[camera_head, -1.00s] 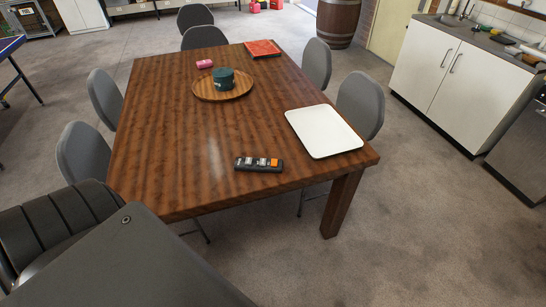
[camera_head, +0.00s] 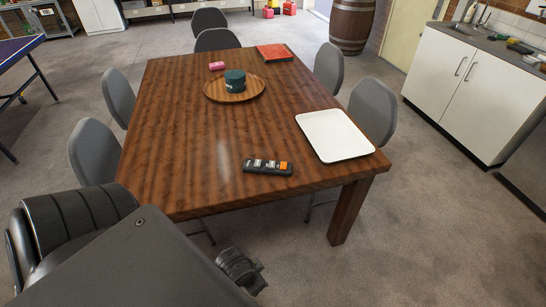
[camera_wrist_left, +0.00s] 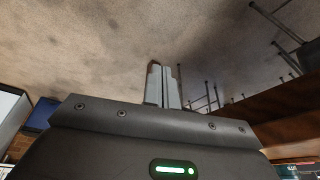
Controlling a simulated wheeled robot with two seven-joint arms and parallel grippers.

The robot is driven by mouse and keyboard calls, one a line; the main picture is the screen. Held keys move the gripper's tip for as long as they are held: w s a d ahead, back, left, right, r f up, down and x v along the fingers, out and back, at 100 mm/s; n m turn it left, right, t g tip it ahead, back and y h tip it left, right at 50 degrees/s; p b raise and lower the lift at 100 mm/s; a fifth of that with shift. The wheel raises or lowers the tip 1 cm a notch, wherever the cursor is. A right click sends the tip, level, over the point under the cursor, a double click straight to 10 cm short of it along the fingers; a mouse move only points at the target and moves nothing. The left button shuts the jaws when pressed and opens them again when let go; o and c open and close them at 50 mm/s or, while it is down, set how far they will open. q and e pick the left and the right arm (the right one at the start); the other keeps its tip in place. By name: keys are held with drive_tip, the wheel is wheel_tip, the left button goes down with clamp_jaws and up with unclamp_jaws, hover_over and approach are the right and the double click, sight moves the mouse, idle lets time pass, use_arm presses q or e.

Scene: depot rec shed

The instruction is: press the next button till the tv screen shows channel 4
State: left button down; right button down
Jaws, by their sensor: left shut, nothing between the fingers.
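A black remote-like control (camera_head: 267,167) lies flat near the front edge of the wooden table (camera_head: 190,150). It has several pale or grey buttons and an orange one at its right end. Their labels are too small to read, so I cannot tell which is the next button. No TV screen or channel number is recognisable. My left gripper (camera_wrist_left: 164,86) shows in the left wrist view, shut and empty, with floor behind it and apart from the control. Its fingers do not show in the head view. My right gripper is in neither view.
A white tray (camera_head: 334,135) lies right of the control. Grey chairs flank the table. The table's front left is clear.

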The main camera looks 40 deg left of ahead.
use_arm(q)
drive_tip(key=w+a+r+m+t, duration=0.3)
drive_tip(key=w+r, duration=0.3)
drive_tip(key=w, duration=0.6)
drive_tip(key=w+a+r+m+t, duration=0.3)
drive_tip(key=w+r, duration=0.4)
drive_tip(key=w, duration=0.4)
drive_tip(key=w+a+r, duration=0.4)
drive_tip(key=a, duration=0.3)
drive_tip(key=w+a+r, duration=0.4)
drive_tip(key=a, duration=0.4)
drive_tip(key=shift+w+a+m, duration=0.15)
drive_tip(key=shift+w+m, duration=0.15)
drive_tip(key=shift+w, duration=0.1)
